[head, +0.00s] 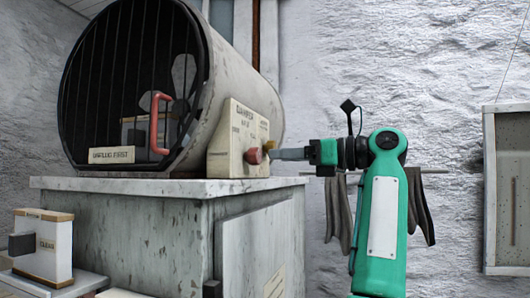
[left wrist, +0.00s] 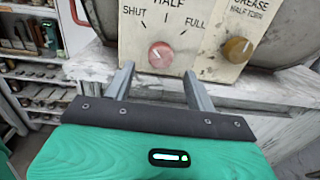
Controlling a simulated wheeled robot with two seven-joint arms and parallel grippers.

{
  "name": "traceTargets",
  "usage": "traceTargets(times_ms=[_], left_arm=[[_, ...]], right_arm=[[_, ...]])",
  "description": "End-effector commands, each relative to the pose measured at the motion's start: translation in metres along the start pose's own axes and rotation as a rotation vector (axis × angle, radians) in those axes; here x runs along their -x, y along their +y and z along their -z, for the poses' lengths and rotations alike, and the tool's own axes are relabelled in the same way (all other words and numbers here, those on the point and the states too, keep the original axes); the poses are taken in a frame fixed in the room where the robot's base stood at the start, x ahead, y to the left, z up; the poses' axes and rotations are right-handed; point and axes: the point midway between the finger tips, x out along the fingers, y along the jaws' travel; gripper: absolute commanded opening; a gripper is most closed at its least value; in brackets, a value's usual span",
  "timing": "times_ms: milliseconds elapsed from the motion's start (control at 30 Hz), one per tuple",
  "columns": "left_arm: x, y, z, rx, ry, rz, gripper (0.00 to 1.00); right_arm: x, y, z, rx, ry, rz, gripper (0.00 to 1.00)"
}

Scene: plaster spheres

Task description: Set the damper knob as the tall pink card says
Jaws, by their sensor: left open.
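The damper knob (head: 254,156) is a small reddish-pink round knob on a cream plate (head: 243,125) at the drum's side. In the left wrist view the knob (left wrist: 160,54) sits under a dial marked SHUT, HALF and FULL; I cannot tell its setting. My left gripper (head: 279,154) points at the plate from the right. In the left wrist view its fingers (left wrist: 159,70) are apart and empty, with the knob just beyond and between the tips; contact is not clear. I see no tall pink card in either view. My right gripper is out of view.
An ochre knob (left wrist: 237,49) labelled GREASE HALF-TURN is close on the right. The barred drum (head: 215,80) has a red handle (head: 154,122) and an UNPLUG FIRST sign (head: 111,155). It stands on a worn cabinet (head: 140,235). Cloths (head: 338,215) hang behind my arm.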

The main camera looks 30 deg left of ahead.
Motion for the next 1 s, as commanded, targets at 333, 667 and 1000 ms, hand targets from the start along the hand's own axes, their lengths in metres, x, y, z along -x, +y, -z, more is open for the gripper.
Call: traceTargets(times_ms=[333, 667, 1000], left_arm=[[-0.049, 0.000, -0.001, 0.000, 0.000, -0.001, 0.56], [-0.053, 0.000, 0.000, -0.001, -0.001, 0.001, 0.56], [-0.053, 0.000, 0.000, -0.001, -0.001, 0.001, 0.11]], right_arm=[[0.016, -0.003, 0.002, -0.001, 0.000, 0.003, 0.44], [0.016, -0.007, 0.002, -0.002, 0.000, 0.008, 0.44], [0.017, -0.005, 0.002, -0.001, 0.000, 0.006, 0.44]])
